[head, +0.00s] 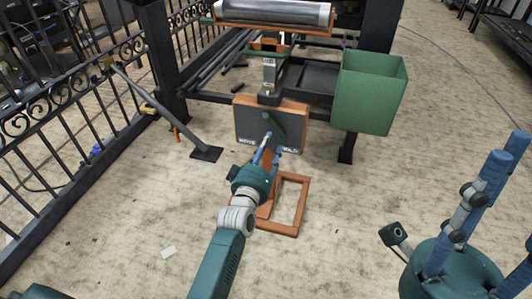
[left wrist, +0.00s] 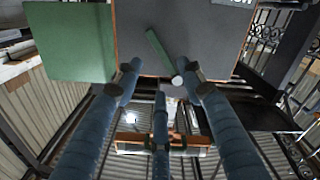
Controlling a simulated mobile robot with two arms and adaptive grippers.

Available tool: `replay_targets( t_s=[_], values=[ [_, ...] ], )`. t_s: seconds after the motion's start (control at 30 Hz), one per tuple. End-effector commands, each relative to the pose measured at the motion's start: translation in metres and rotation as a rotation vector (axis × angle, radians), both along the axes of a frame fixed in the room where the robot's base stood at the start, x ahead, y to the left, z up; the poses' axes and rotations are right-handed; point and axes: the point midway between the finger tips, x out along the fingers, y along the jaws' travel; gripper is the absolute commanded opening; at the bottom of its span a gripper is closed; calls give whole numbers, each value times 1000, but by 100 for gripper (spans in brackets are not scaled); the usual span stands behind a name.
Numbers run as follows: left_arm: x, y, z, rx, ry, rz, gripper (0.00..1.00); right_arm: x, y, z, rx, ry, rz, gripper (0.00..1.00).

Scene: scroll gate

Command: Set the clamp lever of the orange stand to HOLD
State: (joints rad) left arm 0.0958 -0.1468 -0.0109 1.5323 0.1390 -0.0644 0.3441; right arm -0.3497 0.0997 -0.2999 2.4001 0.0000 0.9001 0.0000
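The orange stand (head: 284,222) rises from an orange floor frame to a dark panel (head: 250,124) with a white MOVE label at lower left and a HOLD label, partly covered, at lower right. The green clamp lever (head: 277,124) slants across the panel; its free end is near my left fingers. My left gripper (head: 273,147) is in front of the panel's lower edge, fingers apart. In the left wrist view, the lever (left wrist: 160,50) ends between the two upper fingertips, nearer the right one; contact is unclear. My right gripper (head: 450,190) is open and empty at far right.
A green bin (head: 370,95) hangs right of the panel. Above it is a metal roller (head: 275,12) on a dark frame with posts. A black railing (head: 70,100) and a slanted strut (head: 160,110) stand at left.

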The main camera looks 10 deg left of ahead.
Motion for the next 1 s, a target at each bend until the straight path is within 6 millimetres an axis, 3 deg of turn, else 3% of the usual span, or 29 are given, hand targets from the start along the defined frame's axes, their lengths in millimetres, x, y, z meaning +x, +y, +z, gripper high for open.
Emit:
replay_targets(
  t_s=[0.2,0.77,0.87,0.97,1.0],
  values=[
    [-25,0,0,-1,0,0,40,0,0,0,0,1,0,40],
    [-28,1,2,2,-6,1,40,0,0,0,0,1,0,40],
    [-33,3,20,26,-55,5,40,0,0,0,0,1,0,40],
    [-49,5,63,85,-181,14,40,0,0,0,0,1,0,40],
    [-60,6,87,112,-252,20,40,0,0,0,0,1,0,40]
  ],
)
